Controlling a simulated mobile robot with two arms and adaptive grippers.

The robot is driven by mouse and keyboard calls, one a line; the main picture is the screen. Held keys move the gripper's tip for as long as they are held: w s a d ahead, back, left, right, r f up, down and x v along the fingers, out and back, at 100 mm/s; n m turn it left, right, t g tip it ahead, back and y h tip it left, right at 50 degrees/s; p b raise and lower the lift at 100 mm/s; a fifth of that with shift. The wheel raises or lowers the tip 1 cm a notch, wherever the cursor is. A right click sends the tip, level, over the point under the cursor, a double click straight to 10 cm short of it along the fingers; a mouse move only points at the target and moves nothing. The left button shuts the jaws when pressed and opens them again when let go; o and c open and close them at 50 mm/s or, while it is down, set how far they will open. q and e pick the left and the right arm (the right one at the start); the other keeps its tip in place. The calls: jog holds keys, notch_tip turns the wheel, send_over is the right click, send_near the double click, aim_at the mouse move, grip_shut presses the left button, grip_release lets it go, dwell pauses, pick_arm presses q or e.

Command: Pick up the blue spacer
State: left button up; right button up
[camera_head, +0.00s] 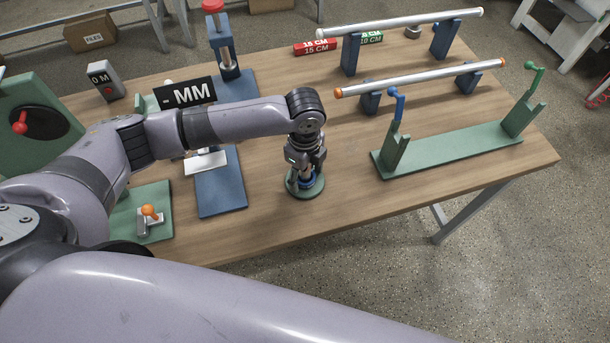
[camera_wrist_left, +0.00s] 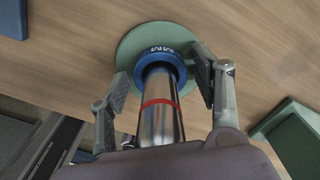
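The blue spacer (camera_wrist_left: 158,53) is a ring with white "MM" lettering, in the left wrist view. It sits around a shiny metal rod (camera_wrist_left: 158,115) with a red band, above a round green base (camera_wrist_left: 205,50). My left gripper (camera_wrist_left: 162,76) is open, with one finger on each side of the spacer and rod. A gap shows between the left finger and the ring; the right finger is closer, and contact is unclear. In the head view my left gripper (camera_head: 304,178) points down over the green base (camera_head: 318,187) and hides most of the spacer. My right gripper is not in view.
A green stand (camera_head: 450,153) with blue and green levers is to the right. Metal rollers (camera_head: 420,78) on blue supports lie behind it. A blue-based press (camera_head: 222,190) and a "- MM" display (camera_head: 187,93) are to the left. Bare wood lies in front of the gripper.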

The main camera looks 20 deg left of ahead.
pick_arm(q)
jog(key=c, duration=0.9)
jog(key=shift+c, duration=0.2)
jog(key=shift+r, duration=0.15)
